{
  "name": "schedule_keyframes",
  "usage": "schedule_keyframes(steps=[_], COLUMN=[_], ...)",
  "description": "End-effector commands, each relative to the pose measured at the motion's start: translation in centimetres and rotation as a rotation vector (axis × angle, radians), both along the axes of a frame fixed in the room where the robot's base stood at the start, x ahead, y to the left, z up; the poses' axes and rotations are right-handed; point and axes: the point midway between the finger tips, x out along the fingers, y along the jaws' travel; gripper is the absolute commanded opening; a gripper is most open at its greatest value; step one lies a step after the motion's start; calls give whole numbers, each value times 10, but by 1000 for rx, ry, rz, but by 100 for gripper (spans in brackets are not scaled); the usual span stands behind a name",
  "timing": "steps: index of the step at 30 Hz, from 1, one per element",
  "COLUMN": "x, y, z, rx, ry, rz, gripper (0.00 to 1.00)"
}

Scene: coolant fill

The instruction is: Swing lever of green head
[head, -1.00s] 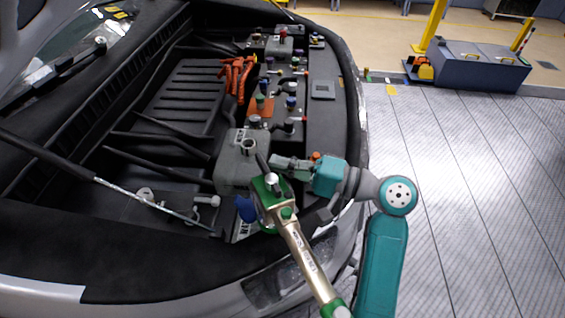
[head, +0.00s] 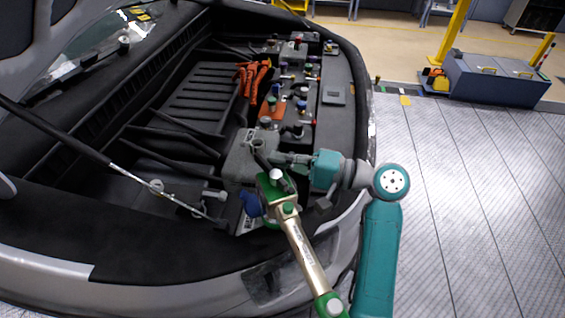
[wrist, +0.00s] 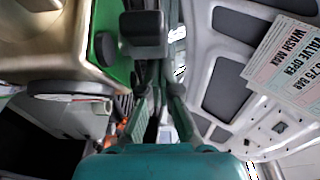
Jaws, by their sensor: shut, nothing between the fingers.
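The green head (head: 268,186) sits on the end of a gold tube at the front edge of the open car bay. It has a silver cap on top and a dark lever (head: 262,160) beside it. In the wrist view the green head (wrist: 117,66) and its gold body fill the upper left, and a black block (wrist: 142,27), perhaps the lever's end, shows at top centre. My gripper (head: 276,158) is shut and empty, pointing left just above the head, close to the lever. I cannot tell whether it touches the lever. My fingers also show in the wrist view (wrist: 160,95).
A grey tank (head: 237,163) with an open neck stands just behind the head. Several coloured caps and orange cables (head: 252,75) lie farther back. A prop rod (head: 80,145) crosses the left. A printed card (wrist: 285,65) hangs in the wrist view.

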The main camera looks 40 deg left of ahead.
Motion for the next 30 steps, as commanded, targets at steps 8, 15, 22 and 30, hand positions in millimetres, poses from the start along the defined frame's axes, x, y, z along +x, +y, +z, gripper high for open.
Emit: schedule_keyframes(steps=[8,15,22,30], x=[-5,-11,-17,-18], y=[8,14,19,19], z=[0,0,0,0], rx=[0,0,0,-1], ry=[0,-1,-1,0], rz=[131,130,130,129], gripper=[0,0,0,0])
